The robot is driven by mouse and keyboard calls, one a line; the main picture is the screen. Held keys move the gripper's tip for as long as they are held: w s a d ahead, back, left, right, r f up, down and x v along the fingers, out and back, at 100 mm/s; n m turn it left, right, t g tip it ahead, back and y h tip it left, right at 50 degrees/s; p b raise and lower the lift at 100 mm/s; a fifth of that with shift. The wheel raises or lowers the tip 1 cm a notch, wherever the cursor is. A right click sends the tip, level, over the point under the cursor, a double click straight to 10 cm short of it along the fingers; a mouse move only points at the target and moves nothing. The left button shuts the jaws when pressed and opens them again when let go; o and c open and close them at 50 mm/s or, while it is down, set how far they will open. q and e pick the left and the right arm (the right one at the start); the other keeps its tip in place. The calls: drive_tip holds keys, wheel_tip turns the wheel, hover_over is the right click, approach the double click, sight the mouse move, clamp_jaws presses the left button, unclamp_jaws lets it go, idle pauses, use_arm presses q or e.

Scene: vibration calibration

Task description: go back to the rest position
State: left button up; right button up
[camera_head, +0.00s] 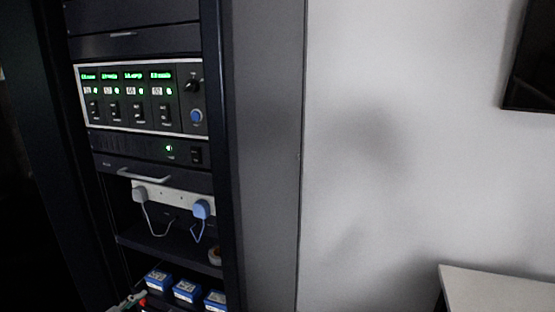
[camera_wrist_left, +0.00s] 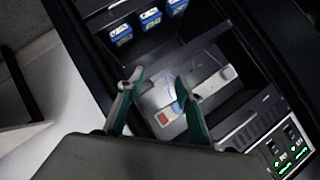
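My left gripper (camera_wrist_left: 158,82) shows in the left wrist view with its two grey-and-green fingers spread apart. I see nothing held between the fingertips. Beyond them, inside the dark rack, is a white power strip (camera_wrist_left: 213,84) with a blue plug (camera_wrist_left: 178,107), a grey plug and a red part (camera_wrist_left: 162,118) at its end. In the head view the power strip (camera_head: 172,197) carries the grey plug (camera_head: 140,194) and the blue plug (camera_head: 201,208). A small grey-green piece at the bottom edge there may be my left gripper; I cannot tell. My right gripper is not in view.
The rack (camera_head: 226,150) holds an instrument panel (camera_head: 140,98) with green displays. Several blue boxes (camera_head: 186,291) sit on a lower shelf beside a small red thing (camera_head: 143,303). A pale tabletop (camera_head: 497,289) stands at the lower right. Bare wall lies between.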

use_arm(q)
drive_tip(key=s+a+f+n+g+y, duration=0.1)
drive_tip(key=s+a+f+g+y, duration=0.2)
drive_tip(key=s+f, duration=0.5)
drive_tip(key=s+a+f+n+g+y, duration=0.1)
drive_tip(key=s+a+f+g, duration=0.1)
drive_tip(key=s+a+f, duration=0.55)
drive_tip(key=s+d+f+n+t+h, duration=0.1)
drive_tip(key=d+f+n+t+h, duration=0.2)
drive_tip(key=d+f, duration=1.2)
drive_tip(key=d+h, duration=0.1)
drive_tip(key=h, duration=0.2)
drive_tip(key=shift+s+d+f+h, duration=0.2)
drive_tip(key=shift+d+h, duration=0.15)
drive_tip(key=shift+h, duration=0.05)
